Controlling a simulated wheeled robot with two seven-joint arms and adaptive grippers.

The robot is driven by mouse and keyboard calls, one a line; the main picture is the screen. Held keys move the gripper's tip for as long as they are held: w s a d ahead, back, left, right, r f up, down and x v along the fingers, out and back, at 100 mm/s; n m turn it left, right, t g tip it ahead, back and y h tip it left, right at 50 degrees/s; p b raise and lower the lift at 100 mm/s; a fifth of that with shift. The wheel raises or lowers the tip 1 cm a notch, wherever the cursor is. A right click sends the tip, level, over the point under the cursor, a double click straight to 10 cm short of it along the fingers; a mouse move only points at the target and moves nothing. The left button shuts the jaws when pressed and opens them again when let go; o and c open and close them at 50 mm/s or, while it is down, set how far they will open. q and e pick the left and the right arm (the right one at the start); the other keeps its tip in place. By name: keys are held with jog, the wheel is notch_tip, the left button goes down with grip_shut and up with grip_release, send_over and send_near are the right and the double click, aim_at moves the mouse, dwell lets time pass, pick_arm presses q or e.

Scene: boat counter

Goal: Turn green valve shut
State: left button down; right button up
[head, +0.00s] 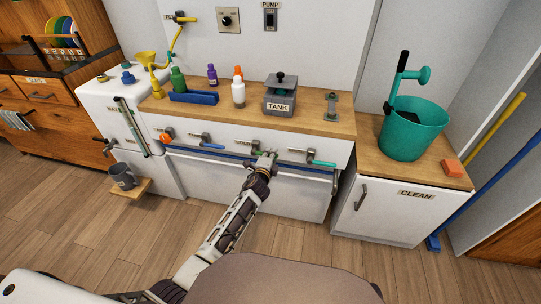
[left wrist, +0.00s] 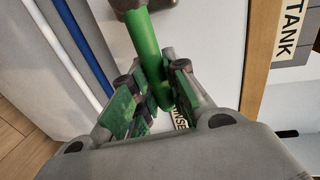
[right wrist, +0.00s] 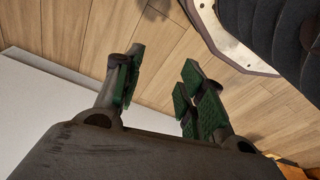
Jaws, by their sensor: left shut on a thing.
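The green valve handle (left wrist: 144,45) runs down between the fingers of my left gripper (left wrist: 155,92) in the left wrist view. The fingers are closed on the lower end of the handle. In the head view my left gripper (head: 266,157) is at the front of the counter below the tank and hides most of the green valve. A label beside the handle is partly covered by the fingers. My right gripper (right wrist: 157,95) shows only in the right wrist view, with its fingers apart and nothing between them, above the wooden floor.
A blue-handled valve (head: 212,146) and an orange-handled valve (head: 166,138) are left of the gripper; a teal-handled valve (head: 321,163) is right. A blue pipe (head: 235,154) runs along the front. The tank (head: 280,97) and bottles stand on the counter. A teal bucket (head: 413,130) stands right.

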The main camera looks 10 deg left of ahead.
pick_arm(q)
jog(key=shift+f, duration=0.2)
pick_arm(e)
jog(key=shift+a+r, duration=0.1)
jog(key=shift+r, duration=0.45)
pick_arm(q)
jog(key=c, duration=1.4)
grip_release()
jog(key=shift+s, duration=0.2)
jog(key=shift+s+a+r, duration=0.1)
jog(key=shift+s+r, duration=0.3)
jog(key=shift+s, duration=1.5)
jog(key=shift+s+r, duration=0.35)
jog(key=shift+s, duration=1.55)
jog(key=shift+s+a+r, duration=0.1)
jog(key=shift+s+r, duration=0.3)
jog(key=shift+s, duration=1.5)
